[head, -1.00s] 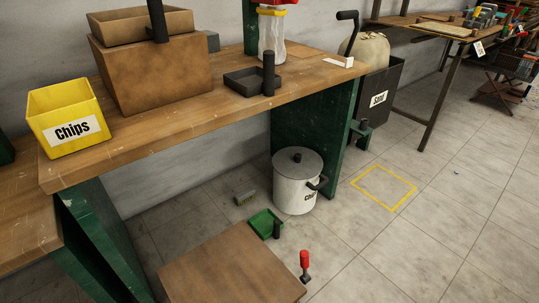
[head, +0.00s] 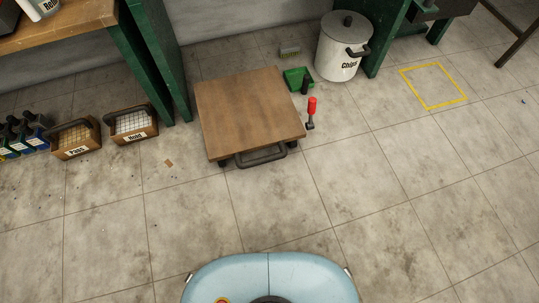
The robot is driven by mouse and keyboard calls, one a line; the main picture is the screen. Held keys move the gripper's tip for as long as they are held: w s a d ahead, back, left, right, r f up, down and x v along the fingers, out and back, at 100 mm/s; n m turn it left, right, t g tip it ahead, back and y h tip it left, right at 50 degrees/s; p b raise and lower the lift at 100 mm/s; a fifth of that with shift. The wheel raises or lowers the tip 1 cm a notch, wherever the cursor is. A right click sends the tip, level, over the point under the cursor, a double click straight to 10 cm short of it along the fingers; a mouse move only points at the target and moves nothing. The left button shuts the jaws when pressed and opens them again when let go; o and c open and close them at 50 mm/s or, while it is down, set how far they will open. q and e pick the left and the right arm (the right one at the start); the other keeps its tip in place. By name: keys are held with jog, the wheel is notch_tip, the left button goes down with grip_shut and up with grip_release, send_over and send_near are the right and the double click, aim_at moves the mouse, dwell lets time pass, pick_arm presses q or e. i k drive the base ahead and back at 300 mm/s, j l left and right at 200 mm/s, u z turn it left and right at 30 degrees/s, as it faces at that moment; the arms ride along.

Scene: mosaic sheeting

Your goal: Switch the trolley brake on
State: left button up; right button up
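The trolley (head: 248,112) is a low, flat wooden platform on the floor, with a dark bar handle (head: 262,156) along its near edge. A brake lever with a red grip (head: 312,106) stands upright just off the trolley's right side, on a short dark stem. Neither of my grippers shows in the head view.
A white lidded bin marked Chips (head: 340,52) and a green dustpan (head: 297,79) are behind the lever. A yellow square outline (head: 434,86) is on the floor at right. Crates marked Hold (head: 134,124) and Pass (head: 76,140) are at left. The floor nearer me is clear.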

aim_at(312, 101)
jog(key=i+l+u, duration=0.1)
jog(key=u, duration=0.3)
jog(key=l+u, duration=0.2)
jog(key=u, duration=0.15)
jog(key=i+l+u, duration=0.1)
jog(key=u, duration=0.3)
jog(key=l+u, duration=0.25)
jog(key=l, duration=0.95)
jog(key=l+u, duration=0.25)
jog(key=l, duration=0.95)
